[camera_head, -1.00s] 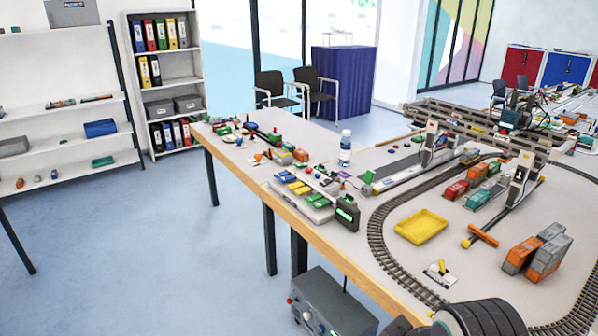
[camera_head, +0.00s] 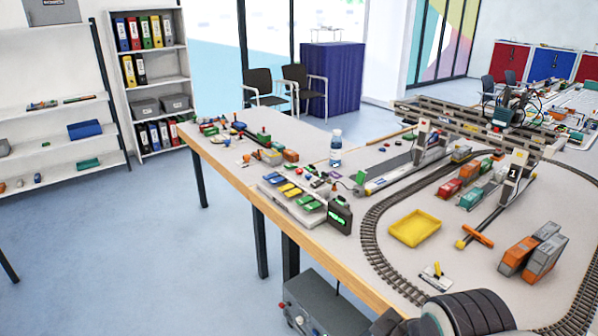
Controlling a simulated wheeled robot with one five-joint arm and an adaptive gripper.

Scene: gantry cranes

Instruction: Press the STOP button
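A grey control box (camera_head: 322,308) with a red knob sits low beside the table's front edge, partly cut off by the picture's bottom. My gripper is not seen; only a black ribbed part, likely of my arm, shows at the bottom right.
The table (camera_head: 385,290) carries an oval track, a yellow tray (camera_head: 414,228), a bottle (camera_head: 336,148), containers (camera_head: 532,252) and small gantry cranes (camera_head: 513,172). Shelves (camera_head: 150,80) stand at the back left. The blue floor (camera_head: 130,260) left of the table is clear.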

